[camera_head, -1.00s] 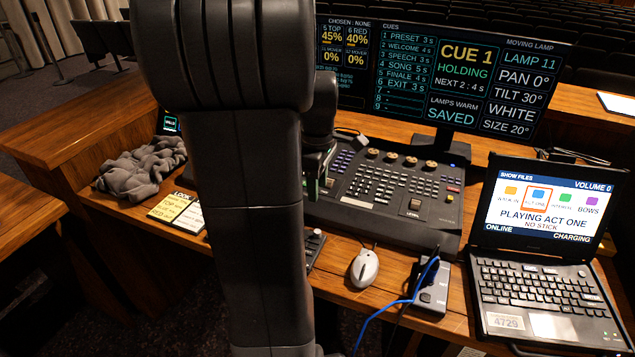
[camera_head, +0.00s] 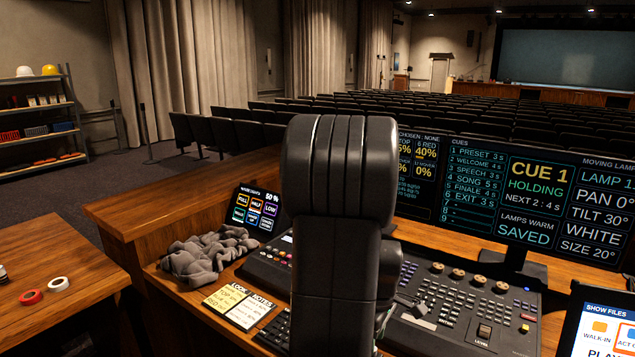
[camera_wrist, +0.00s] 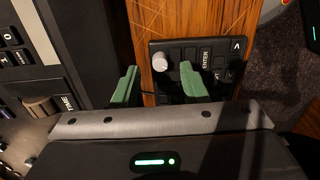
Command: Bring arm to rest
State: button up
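My arm rises through the middle of the head view as a thick black column and hides part of the desk behind it. My gripper (camera_wrist: 157,84) shows in the wrist view with two green fingers set well apart and nothing between them. It is above the wooden desk edge (camera_wrist: 188,20), over a small black keypad (camera_wrist: 210,48) with a grey knob and an ENTER key. The gap between fingers and keypad is hard to judge. In the head view the gripper is mostly hidden by my arm.
The lighting console (camera_head: 455,310) lies right of my arm under a wide monitor (camera_head: 520,190). A grey cloth (camera_head: 208,255), a small touch screen (camera_head: 257,210) and yellow and white notes (camera_head: 240,305) are at left. A side table (camera_head: 70,270) holds tape rolls.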

notch_tip(320, 180, down, 2)
jog(key=shift+f, duration=0.25)
jog(key=shift+r, duration=0.1)
